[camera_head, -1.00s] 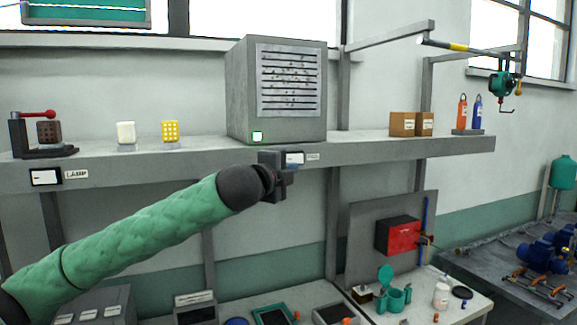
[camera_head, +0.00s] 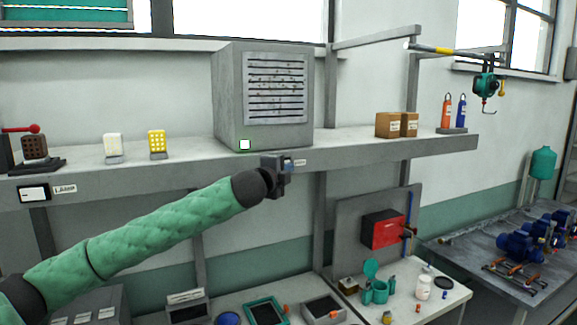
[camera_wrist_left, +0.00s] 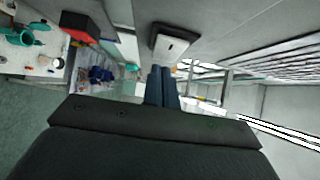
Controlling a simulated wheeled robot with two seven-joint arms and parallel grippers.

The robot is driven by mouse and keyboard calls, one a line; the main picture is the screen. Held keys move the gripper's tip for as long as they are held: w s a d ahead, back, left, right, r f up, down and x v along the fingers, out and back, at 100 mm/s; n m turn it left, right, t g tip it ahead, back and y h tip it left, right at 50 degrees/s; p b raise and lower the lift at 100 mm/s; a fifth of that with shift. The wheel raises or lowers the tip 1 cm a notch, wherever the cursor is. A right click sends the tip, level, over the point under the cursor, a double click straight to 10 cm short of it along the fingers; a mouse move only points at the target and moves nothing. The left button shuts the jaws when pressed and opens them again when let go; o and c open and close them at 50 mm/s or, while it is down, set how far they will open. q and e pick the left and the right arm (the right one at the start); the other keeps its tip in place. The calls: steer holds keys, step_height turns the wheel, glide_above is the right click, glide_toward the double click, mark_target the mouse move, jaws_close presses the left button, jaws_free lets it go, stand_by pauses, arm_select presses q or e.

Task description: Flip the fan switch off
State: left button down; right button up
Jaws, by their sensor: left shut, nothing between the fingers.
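In the left wrist view the switch (camera_wrist_left: 174,43) shows as a pale plate in a dark frame, just beyond the closed fingertips (camera_wrist_left: 161,72). My left gripper is shut and empty, close to the switch; I cannot tell whether it touches. The switch's lever position is unclear. My right gripper is not in view.
A similar labelled switch (camera_head: 34,193) is on the shelf edge at the left. The shelf (camera_head: 340,150) holds small blocks and cardboard boxes (camera_head: 396,125). Below are a red box (camera_head: 382,230) on a panel and a cluttered bench. Pumps (camera_head: 522,243) stand on the right table.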

arm_select(q)
steer(key=shift+w, duration=0.2)
stand_by(0.3)
steer(key=shift+w+d+n+t+y+b, duration=0.1)
steer(key=shift+w+n+t+y+b, duration=0.1)
steer(key=shift+n+t+y+b, duration=0.5)
steer(key=shift+w+g, duration=0.1)
steer(key=shift+g, duration=0.2)
steer(key=shift+f, duration=0.1)
